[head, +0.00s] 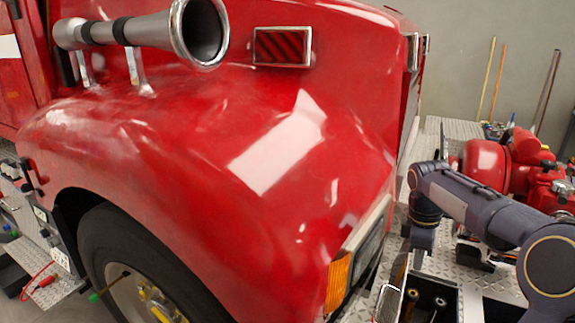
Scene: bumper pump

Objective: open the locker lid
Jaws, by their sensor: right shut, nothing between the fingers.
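My right arm comes in from the right and bends down over the front bumper. Its gripper (418,256) points down just right of the truck's headlight; its fingers are small here, shut and empty. Below it, an open-topped locker (432,303) at the bottom edge shows a dark inside with round-ended fittings. A narrow metal panel with a bright handle, seemingly the locker lid (396,288), stands tilted up at the locker's left side, close below the gripper. I cannot tell whether the gripper touches it. The lower part is cut off by the frame. My left gripper is out of view.
The red truck fender (200,150) with a chrome horn (150,30) fills the left and middle. The headlight (368,258) is close to my gripper. A red pump (500,160) stands on the diamond-plate bumper behind my right arm. Poles lean on the back wall.

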